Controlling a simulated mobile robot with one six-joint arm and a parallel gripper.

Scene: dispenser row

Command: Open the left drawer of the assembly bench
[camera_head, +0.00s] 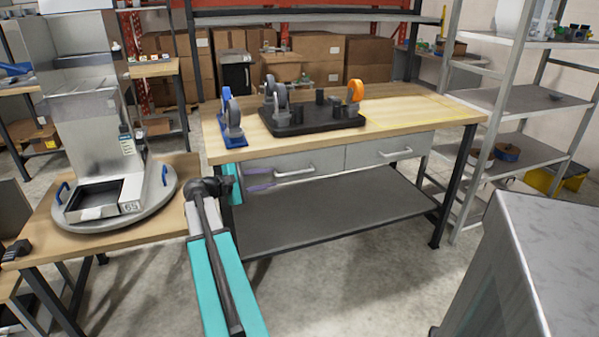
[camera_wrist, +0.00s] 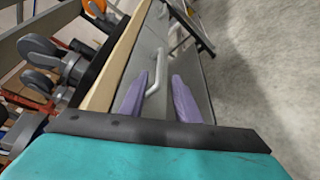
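The assembly bench (camera_head: 440,112) has a wooden top and two grey drawers side by side under it. The left drawer (camera_head: 318,158) looks shut, its front about level with the right drawer (camera_head: 365,154). Its pale bar handle (camera_head: 300,176) also shows in the wrist view (camera_wrist: 161,63). My gripper (camera_head: 273,178) is at the left drawer's front, near the left end of the handle. Its two purple fingers are spread apart. In the wrist view, the handle shows between the fingers (camera_wrist: 159,80), closer to the left one. I cannot tell whether they touch it.
A black fixture (camera_head: 315,122) with wheels and a blue-based caster (camera_head: 233,125) stand on the bench top. A lower shelf (camera_head: 330,212) lies under the drawers. A dispenser on a side table (camera_head: 170,195) is at left, a grey cabinet (camera_head: 540,250) at right. Open floor lies in front.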

